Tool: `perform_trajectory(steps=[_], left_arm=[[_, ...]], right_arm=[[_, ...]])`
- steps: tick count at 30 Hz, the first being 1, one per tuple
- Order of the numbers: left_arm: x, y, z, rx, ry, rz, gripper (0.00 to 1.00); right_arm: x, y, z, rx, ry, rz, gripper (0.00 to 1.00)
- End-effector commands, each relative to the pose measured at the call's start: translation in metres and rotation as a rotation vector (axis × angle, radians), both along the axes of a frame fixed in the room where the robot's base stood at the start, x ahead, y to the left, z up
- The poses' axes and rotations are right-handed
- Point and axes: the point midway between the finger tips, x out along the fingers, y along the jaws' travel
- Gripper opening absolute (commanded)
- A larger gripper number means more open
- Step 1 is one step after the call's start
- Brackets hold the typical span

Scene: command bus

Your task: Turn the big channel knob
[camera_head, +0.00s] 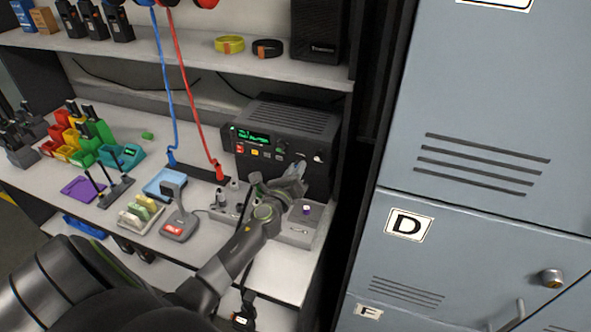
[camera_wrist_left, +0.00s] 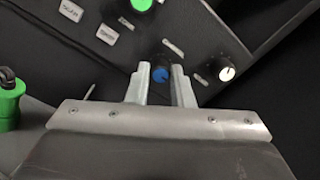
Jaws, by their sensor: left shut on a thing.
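The black radio unit (camera_head: 290,117) with a green display stands on the desk. In the left wrist view its front panel (camera_wrist_left: 205,28) has a blue-capped knob (camera_wrist_left: 160,75), a white-capped knob (camera_wrist_left: 227,73) and a green-capped knob (camera_wrist_left: 142,5). My left gripper (camera_head: 299,168) is at the right part of the radio's front. In the left wrist view its two fingers (camera_wrist_left: 160,82) are shut on the blue-capped knob, one on each side. The knob's lower part is hidden by the gripper. My right gripper is not in view.
A desk microphone (camera_head: 176,208) and a blue tray (camera_head: 166,184) stand left of my arm. Red and blue cords (camera_head: 186,80) hang down to the desk. Grey lockers (camera_head: 470,130) rise close on the right. A shelf (camera_head: 180,50) lies above the radio.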

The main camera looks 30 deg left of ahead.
Motion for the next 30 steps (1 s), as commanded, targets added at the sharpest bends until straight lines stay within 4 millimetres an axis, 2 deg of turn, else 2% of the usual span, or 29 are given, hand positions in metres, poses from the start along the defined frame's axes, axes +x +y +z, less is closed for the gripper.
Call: perform_trajectory(steps=[6,7,12,23,26,30], left_arm=[[-0.001,0.000,-0.002,-0.003,0.003,0.000,0.00],[-0.001,0.000,-0.002,-0.003,0.003,0.000,0.23],[0.000,0.000,-0.001,-0.002,0.002,0.000,0.42],[-0.005,-0.001,-0.001,-0.002,0.002,0.000,0.42],[-0.017,-0.004,-0.002,-0.003,0.002,0.000,0.42],[-0.043,-0.009,-0.003,-0.004,0.003,0.000,0.42]], right_arm=[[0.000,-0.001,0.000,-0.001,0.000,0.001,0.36],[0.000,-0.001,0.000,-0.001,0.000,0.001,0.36],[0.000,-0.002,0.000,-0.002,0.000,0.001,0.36],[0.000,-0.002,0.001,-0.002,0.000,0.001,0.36],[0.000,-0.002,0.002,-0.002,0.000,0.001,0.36],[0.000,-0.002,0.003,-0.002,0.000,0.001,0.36]])
